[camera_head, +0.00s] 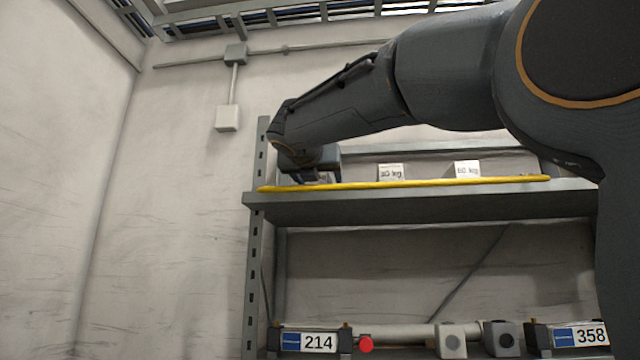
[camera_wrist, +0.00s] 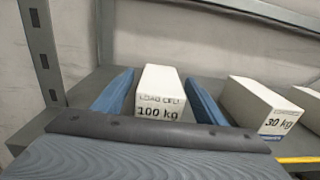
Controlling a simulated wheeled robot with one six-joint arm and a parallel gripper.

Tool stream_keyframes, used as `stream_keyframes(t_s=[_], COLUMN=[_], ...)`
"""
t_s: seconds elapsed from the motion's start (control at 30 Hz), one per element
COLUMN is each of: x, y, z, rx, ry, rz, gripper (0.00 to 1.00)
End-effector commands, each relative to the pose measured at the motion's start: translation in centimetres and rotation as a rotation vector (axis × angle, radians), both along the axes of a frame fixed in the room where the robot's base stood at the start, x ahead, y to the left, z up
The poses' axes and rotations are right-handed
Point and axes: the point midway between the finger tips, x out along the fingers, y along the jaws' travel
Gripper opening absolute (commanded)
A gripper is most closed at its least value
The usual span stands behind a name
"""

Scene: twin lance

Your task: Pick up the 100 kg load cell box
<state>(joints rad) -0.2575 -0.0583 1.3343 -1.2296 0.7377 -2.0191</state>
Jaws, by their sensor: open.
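The 100 kg load cell box (camera_wrist: 161,92) is a small white box on the grey shelf, its black "100 kg" label facing the wrist camera. My gripper (camera_wrist: 159,80) is open, with one blue finger on the left of the box and the other on the right. A gap shows on the left; whether the right finger touches the box I cannot tell. In the head view my gripper (camera_head: 314,174) is at the left end of the upper shelf (camera_head: 420,207), and it mostly hides the box there.
A white 30 kg box (camera_wrist: 266,106) stands right of the right finger. In the head view two white boxes (camera_head: 390,172) (camera_head: 467,169) stand farther right. A yellow strip (camera_head: 400,184) runs along the shelf front. A slotted grey upright (camera_wrist: 42,50) stands at the left.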

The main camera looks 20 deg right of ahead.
Motion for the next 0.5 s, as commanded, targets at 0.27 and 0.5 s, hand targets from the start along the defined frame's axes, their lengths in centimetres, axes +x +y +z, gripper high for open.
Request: stream_keyframes(t_s=[0.27,0.5], x=[0.22,0.21], y=[-0.02,-0.02], z=[0.01,0.00], rx=[0.000,0.000], ry=[-0.001,-0.001], rz=[0.002,0.002], gripper=[0.64,0.23])
